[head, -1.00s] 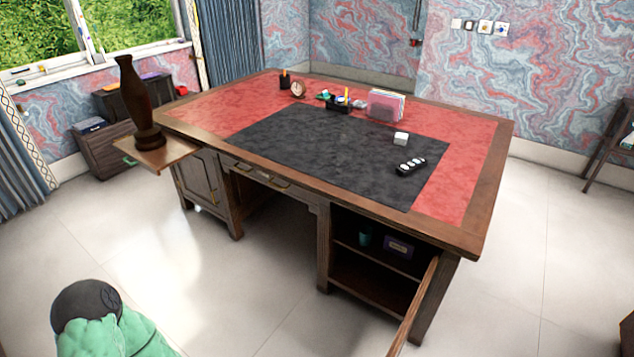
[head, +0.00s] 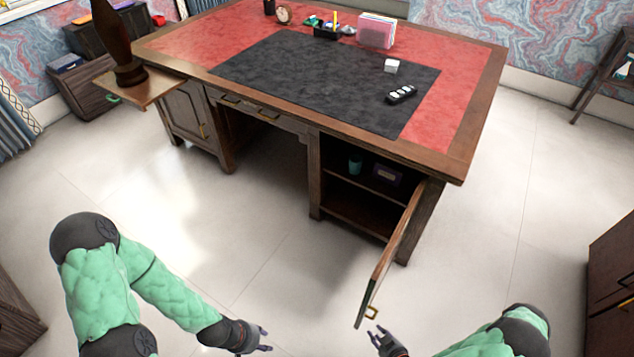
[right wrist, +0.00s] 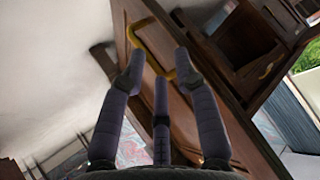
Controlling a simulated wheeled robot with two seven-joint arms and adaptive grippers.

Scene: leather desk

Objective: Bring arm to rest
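My left gripper (head: 265,339) is at the bottom of the head view, above bare floor, with its fingers apart and nothing between them. My right gripper (head: 375,333) is just below the open cabinet door (head: 392,255) of the desk. In the right wrist view, the fingers of my right gripper (right wrist: 158,75) are spread, with the door's brass handle (right wrist: 150,38) just beyond or between the tips. I cannot tell whether they touch it. The handle (head: 372,312) also shows near the door's lower end in the head view. Much of my right arm is out of view.
The desk (head: 460,150) stands ahead, its open compartment holding a teal cup (head: 355,164) and a purple box (head: 388,174). A dark vase (head: 115,45) stands on the pull-out board (head: 150,92). A wooden cabinet (head: 612,270) is at right. The floor (head: 200,230) before the desk is clear.

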